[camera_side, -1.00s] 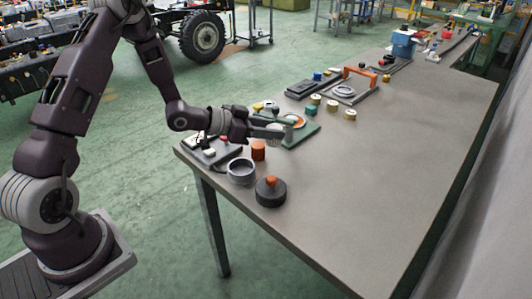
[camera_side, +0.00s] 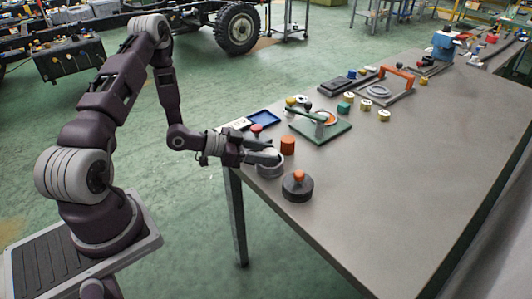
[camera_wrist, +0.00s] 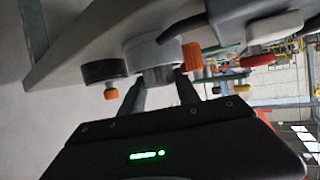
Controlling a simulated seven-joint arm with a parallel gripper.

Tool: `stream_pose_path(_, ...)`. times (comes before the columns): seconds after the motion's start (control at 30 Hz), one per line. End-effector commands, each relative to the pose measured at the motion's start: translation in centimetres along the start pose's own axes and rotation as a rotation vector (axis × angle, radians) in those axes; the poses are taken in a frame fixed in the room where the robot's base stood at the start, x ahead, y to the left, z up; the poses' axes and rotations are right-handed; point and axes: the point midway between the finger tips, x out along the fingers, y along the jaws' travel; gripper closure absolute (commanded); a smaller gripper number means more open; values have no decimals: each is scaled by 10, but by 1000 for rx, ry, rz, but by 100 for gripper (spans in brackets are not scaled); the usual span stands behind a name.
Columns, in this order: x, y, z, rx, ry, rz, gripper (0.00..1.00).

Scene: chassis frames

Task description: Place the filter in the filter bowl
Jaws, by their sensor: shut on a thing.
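The filter bowl (camera_side: 270,168) is a round grey cup near the table's front left edge. It also shows in the wrist view (camera_wrist: 150,52), which is upside down. My gripper (camera_side: 272,157) reaches level over the bowl's mouth. In the wrist view, my gripper's fingers (camera_wrist: 160,84) are shut on a short darker grey cylinder, which appears to be the filter (camera_wrist: 160,76). It is upright, at or just above the bowl's rim. I cannot tell how far inside it is.
An orange cap (camera_side: 288,146) stands just behind the bowl, and a black lid with an orange knob (camera_side: 298,189) stands in front. A green plate (camera_side: 337,130) with a green-handled tool and a blue tray (camera_side: 264,117) lie farther back. The table's right side is clear.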

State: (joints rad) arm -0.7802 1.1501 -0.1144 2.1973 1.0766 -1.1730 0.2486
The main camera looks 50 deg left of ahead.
Motion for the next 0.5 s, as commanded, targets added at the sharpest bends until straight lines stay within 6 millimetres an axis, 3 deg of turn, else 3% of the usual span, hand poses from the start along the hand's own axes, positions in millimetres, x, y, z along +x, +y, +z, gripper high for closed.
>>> stream_pose_path(0.17, 1, 0, 2, -1, 0, 0, 100)
stream_pose_path(0.2, 1, 0, 3, -1, -1, 0, 60)
stream_pose_path(0.3, 1, 0, 3, -1, -1, 0, 40)
stream_pose_path(0.5, 1, 0, 2, -1, 0, 1, 40)
